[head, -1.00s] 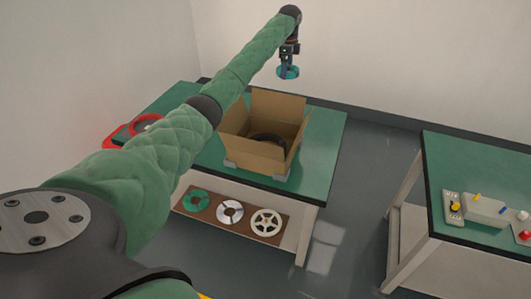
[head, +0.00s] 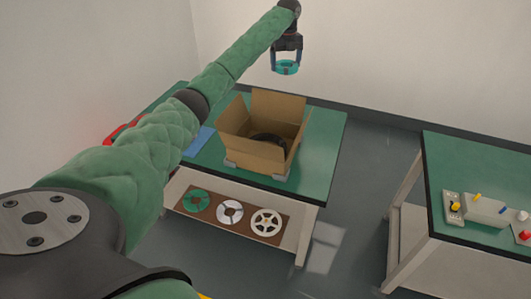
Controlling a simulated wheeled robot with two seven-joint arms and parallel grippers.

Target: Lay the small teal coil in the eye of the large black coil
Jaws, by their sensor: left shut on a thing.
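The small teal coil (head: 286,67) is held in my left gripper (head: 286,62), in the air above and behind the open cardboard box. The gripper is shut on it, and the coil's ring shape shows below the fingers. The large black coil (head: 268,138) lies inside the cardboard box (head: 258,154). Only part of its dark ring shows; the box's front wall hides the rest, and its eye is hard to make out. The teal coil is well apart from the black coil. My right gripper is not in view.
The box stands with flaps up on a green-topped table (head: 325,135). A blue flat item (head: 199,141) lies left of it. Several reels sit on a brown board (head: 235,229) on the lower shelf. A second table (head: 480,170) with a control box (head: 484,208) stands at right, across clear floor.

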